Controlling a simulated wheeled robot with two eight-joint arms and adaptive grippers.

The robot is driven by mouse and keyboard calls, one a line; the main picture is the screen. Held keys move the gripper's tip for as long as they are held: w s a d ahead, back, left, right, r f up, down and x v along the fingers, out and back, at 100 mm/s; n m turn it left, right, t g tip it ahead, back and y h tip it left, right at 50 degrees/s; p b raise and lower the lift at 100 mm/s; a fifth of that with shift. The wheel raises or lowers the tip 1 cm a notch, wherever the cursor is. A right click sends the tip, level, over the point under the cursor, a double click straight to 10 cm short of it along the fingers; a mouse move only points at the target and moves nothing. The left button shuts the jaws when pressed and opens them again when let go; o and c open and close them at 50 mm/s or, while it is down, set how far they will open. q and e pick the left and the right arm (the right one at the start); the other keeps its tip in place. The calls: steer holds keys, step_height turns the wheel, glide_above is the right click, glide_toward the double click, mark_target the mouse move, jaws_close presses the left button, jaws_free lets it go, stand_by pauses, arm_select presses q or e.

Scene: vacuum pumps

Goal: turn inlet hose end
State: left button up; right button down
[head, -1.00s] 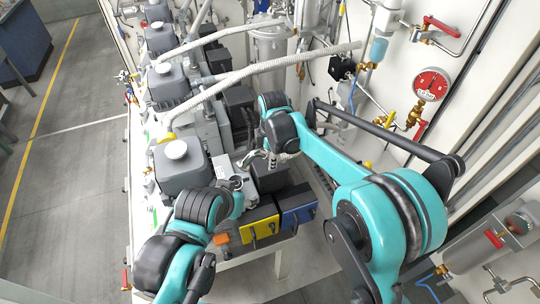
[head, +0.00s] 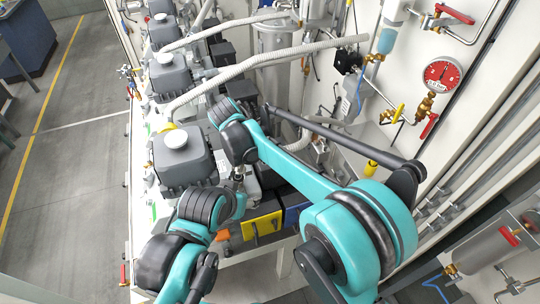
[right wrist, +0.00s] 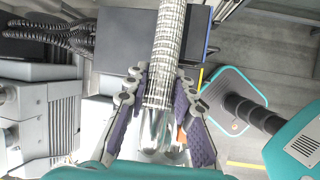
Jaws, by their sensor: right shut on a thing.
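In the right wrist view a ribbed grey hose (right wrist: 169,40) runs down from the top to a shiny metal hose end (right wrist: 160,132). My right gripper (right wrist: 158,96) is shut on this hose end, with a purple-padded finger on each side. The hose end is too small to make out there.
The nearest grey pump (head: 186,158) with a white cap stands left of my right gripper. A yellow bin (head: 262,227) and a blue bin (head: 296,215) lie close in front. Another ribbed hose (head: 262,66) crosses above the pumps. A red gauge (head: 437,75) is on the right wall.

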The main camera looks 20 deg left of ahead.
steer(key=shift+s+a+f+t+h, duration=0.3)
steer(key=shift+a+h, duration=0.05)
steer(key=shift+h, duration=0.15)
steer(key=c, duration=1.3)
jaws_free()
steer(key=shift+o, duration=0.2)
steer(key=v, duration=1.2)
